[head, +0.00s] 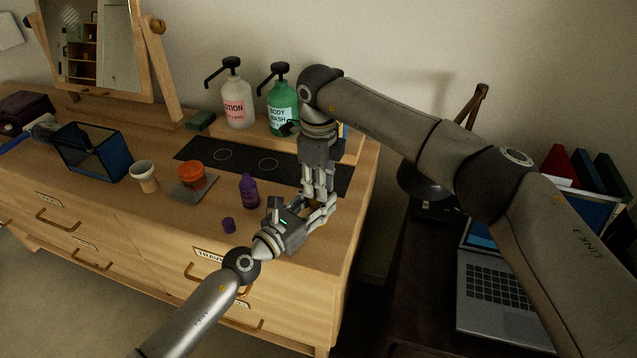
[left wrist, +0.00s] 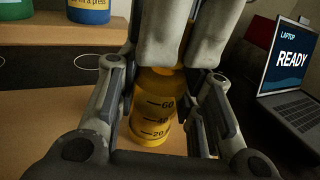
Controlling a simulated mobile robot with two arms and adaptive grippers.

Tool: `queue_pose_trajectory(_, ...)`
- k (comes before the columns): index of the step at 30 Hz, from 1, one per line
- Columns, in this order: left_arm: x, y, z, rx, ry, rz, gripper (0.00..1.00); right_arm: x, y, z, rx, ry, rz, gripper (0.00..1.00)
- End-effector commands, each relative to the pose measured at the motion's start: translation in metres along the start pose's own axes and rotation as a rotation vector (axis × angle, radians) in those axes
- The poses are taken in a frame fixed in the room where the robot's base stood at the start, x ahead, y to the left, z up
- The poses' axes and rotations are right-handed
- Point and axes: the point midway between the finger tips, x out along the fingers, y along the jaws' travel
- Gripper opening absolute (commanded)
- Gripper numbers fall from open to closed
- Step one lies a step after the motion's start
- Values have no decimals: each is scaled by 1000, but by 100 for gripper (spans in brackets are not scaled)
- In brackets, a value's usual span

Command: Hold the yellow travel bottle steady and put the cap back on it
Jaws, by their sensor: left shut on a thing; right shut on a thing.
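The yellow travel bottle (left wrist: 150,112) stands upright, with volume marks on its side. It shows in the left wrist view and is almost fully hidden behind the grippers in the head view. My left gripper (head: 328,207) reaches in low from the side and is shut around the bottle. My right gripper (head: 319,193) points straight down from above, its fingers also showing over the bottle's top in the left wrist view (left wrist: 178,58). It is shut on the cap, which its fingers hide. I cannot tell whether the cap is seated on the neck.
Further left are an orange tub (head: 191,175), a white cup (head: 145,178) and a blue mesh bin (head: 94,154). Pump bottles (head: 237,105) stand behind. The dresser's right edge is close.

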Motion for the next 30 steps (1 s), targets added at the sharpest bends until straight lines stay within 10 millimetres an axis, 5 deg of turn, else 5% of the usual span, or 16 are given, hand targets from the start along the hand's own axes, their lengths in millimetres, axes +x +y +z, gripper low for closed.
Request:
queue_pose_trajectory(7, 0, 0, -1, 0, 1, 1, 0, 0, 0, 0, 285, -1, 2, 0)
queue_pose_trajectory(18, 0, 0, -1, 0, 1, 1, 0, 0, 0, 0, 319, -1, 2, 0)
queue_pose_trajectory(19, 0, 0, -1, 0, 1, 1, 0, 0, 0, 0, 319, -1, 2, 25)
queue_pose_trajectory(23, 0, 0, -1, 0, 1, 1, 0, 0, 0, 0, 319, -1, 2, 41)
queue_pose_trajectory(30, 0, 0, -1, 0, 1, 1, 0, 0, 0, 0, 318, -1, 1, 42)
